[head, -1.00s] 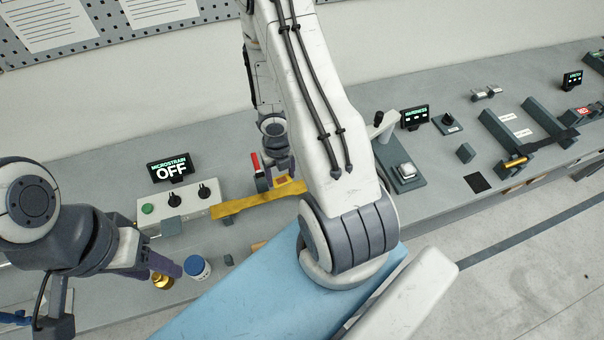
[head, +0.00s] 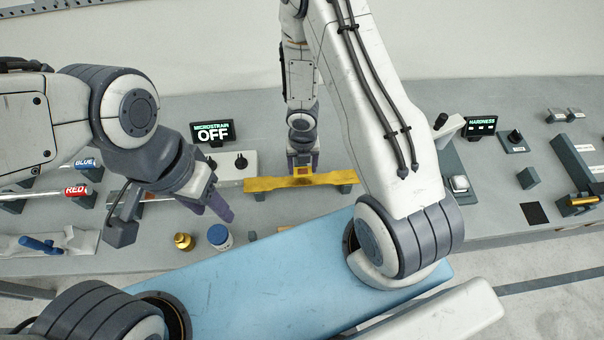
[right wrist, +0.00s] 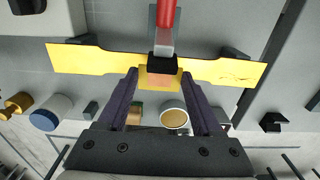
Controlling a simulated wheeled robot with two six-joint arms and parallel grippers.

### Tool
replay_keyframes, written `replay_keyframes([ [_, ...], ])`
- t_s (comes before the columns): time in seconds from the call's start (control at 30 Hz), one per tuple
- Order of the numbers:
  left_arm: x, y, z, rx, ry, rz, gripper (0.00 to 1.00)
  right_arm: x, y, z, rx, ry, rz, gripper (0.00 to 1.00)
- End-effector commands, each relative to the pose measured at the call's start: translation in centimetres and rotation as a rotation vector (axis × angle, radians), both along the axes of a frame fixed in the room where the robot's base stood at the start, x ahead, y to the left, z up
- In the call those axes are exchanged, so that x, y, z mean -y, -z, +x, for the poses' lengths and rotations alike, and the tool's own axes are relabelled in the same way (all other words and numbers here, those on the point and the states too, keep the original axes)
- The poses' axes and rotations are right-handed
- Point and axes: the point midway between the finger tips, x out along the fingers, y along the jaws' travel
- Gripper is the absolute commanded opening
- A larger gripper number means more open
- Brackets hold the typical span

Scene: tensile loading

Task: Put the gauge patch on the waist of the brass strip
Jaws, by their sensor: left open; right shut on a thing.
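The brass strip (head: 275,184) lies across supports in front of the control box; the right wrist view shows its narrow waist and wider ends (right wrist: 225,70). The gauge patch, a small orange-brown square (right wrist: 160,78), is between the fingertips of my right gripper (right wrist: 161,84), which is shut on it. The patch (head: 303,171) overlaps the strip's waist in both views; I cannot tell whether it touches. My right gripper (head: 302,162) reaches in from behind the strip in the head view. My left gripper (head: 221,204) is open and empty, left of the strip.
A red-handled tool (right wrist: 164,15) with a black tip adjoins the strip's waist. A blue-lidded jar (head: 219,237) and brass weight (head: 184,241) stand near the left gripper. The microstrain display (head: 212,132) reads OFF. A hardness device (head: 459,184) stands to the right.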

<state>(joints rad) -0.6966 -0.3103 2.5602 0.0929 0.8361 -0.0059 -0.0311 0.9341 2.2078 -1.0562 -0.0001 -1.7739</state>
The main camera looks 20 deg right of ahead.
Motion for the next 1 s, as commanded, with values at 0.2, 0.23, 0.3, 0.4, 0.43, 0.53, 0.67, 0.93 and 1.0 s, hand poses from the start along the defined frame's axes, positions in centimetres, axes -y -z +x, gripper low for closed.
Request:
replay_keyframes([
  [0.2,0.0,2.0,0.0,0.000,0.001,0.000,0.50,-0.1,2.1,0.0,0.000,0.000,0.000,0.16],
  [0.23,0.0,2.5,0.0,0.000,0.002,0.000,0.50,-0.1,2.6,0.0,0.000,0.000,0.000,0.16],
  [0.3,0.0,3.5,0.0,0.000,0.002,0.000,0.50,-0.1,3.5,0.0,0.000,0.000,0.000,0.16],
  [0.4,0.0,4.2,0.0,-0.001,0.002,0.001,0.50,-0.1,4.3,0.0,0.000,0.000,0.000,0.16],
  [0.43,0.0,4.3,0.0,-0.001,0.002,0.001,0.50,-0.1,4.3,0.0,0.000,0.000,0.000,0.16],
  [0.53,0.0,4.1,0.0,0.000,0.003,0.000,0.50,-0.1,4.1,0.0,0.000,-0.001,0.000,0.16],
  [0.67,0.0,4.0,0.0,0.000,0.003,0.000,0.50,-0.1,4.1,0.0,-0.002,-0.001,0.001,0.16],
  [0.93,0.0,4.9,0.0,0.000,0.001,0.000,0.50,-0.1,5.1,-0.1,-0.004,0.000,0.000,0.16],
  [1.0,0.0,5.2,0.0,0.000,0.001,0.000,0.50,-0.1,5.4,-0.1,-0.005,0.000,0.001,0.16],
])
